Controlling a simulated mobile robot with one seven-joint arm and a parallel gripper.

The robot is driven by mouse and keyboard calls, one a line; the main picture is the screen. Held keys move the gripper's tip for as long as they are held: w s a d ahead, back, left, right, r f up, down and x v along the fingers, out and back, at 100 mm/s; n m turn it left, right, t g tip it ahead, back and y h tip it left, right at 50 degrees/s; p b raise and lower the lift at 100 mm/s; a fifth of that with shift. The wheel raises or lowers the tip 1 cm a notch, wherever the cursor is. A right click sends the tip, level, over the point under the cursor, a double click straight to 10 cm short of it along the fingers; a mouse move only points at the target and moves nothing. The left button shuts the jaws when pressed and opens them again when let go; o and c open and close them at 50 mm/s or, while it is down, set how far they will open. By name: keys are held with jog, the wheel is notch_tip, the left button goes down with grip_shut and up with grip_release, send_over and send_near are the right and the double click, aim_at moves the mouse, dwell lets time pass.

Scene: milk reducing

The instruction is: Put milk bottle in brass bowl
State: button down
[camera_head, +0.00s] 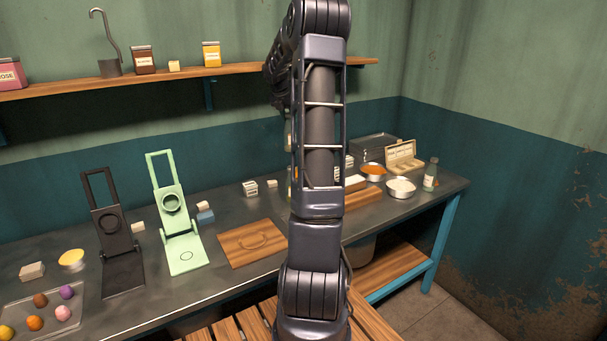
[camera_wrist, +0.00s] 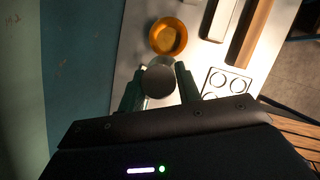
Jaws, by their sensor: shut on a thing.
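In the wrist view the brass bowl (camera_wrist: 168,37) stands on the grey counter, golden and apparently empty. My gripper (camera_wrist: 159,86) is shut on what looks like the milk bottle (camera_wrist: 160,81), seen end-on as a dark round top with clear glass around it. A finger sits on each side of it. The bottle lies just below the bowl in the picture; its height over the counter cannot be told. In the head view my own arm covers the middle, and the gripper, held bottle and brass bowl are hidden or cannot be made out.
A plate with ring markings (camera_wrist: 227,82) lies right of the bottle. In the head view a mint-green press (camera_head: 180,222), a black press (camera_head: 118,240), a wooden board (camera_head: 251,243), a tin of orange powder (camera_head: 374,172) and a labelled glass bottle (camera_head: 431,175) stand on the counter.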

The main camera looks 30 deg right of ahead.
jog(key=w+d+n, duration=0.1)
jog(key=d, duration=0.7)
notch_tip(320, 180, down, 19)
jog(key=shift+a+f+t, duration=0.15)
jog(key=shift+t, duration=0.25)
jog(key=shift+w+f, duration=0.1)
jog(key=c, duration=1)
grip_release()
